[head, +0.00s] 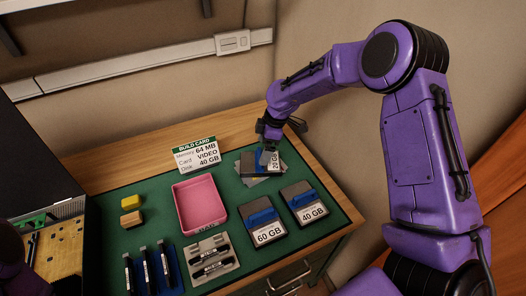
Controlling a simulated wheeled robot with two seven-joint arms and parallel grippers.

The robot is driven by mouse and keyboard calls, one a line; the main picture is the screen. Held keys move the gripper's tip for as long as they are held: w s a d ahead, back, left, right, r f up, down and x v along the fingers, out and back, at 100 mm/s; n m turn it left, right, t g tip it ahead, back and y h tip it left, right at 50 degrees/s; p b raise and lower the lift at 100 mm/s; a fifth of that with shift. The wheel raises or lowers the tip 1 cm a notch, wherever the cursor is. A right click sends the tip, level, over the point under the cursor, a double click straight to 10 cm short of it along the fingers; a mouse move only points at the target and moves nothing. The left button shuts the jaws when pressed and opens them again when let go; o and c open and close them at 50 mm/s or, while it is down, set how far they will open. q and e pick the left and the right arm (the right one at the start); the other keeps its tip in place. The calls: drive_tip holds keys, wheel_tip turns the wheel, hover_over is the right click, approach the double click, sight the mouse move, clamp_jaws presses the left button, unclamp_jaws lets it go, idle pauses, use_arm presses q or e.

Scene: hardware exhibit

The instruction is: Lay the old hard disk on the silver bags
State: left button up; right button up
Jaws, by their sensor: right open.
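The old hard disk (249,161), a dark box with a blue strip and a "20 GB" label, lies on the silver bags (264,181) at the back right of the green mat. Grey edges of the bags stick out from under it. My right gripper (268,144) is open at the disk's far edge, above or beside it; whether it touches the disk cannot be told. Part of my left arm shows dark at the lower left edge, and its gripper cannot be made out.
Disks marked 60 GB (266,232) and 40 GB (305,204) stand in front. A wall is close behind.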

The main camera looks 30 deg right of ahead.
drive_tip(key=v, duration=0.9)
drive_tip(key=shift+r+b, duration=0.3)
drive_tip(key=shift+b, duration=0.05)
idle(0.9)
